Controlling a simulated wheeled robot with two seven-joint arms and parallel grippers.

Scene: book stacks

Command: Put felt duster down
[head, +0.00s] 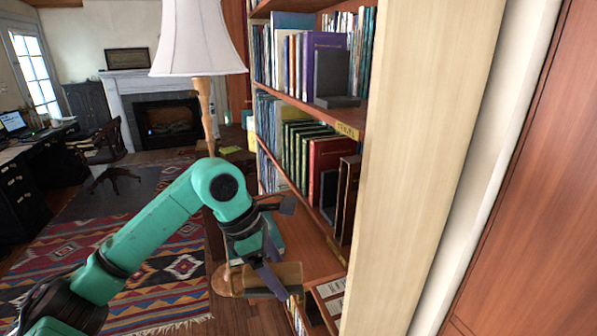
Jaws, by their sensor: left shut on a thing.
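My left gripper (270,274) reaches down from the teal arm in front of the bookcase. It is shut on the felt duster (289,272), a tan block with a darker grey lower side. The duster is held near the lower part of the bookcase, in front of the low shelf. The fingers and wrist cover part of it, and I cannot tell whether it touches anything below. My right gripper is not in view.
The bookcase (430,150) has several shelves of books, with a dark bookend (333,82) on an upper one. A lamp with a white shade (197,40) stands behind the arm. A patterned rug (185,265) covers the floor at left.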

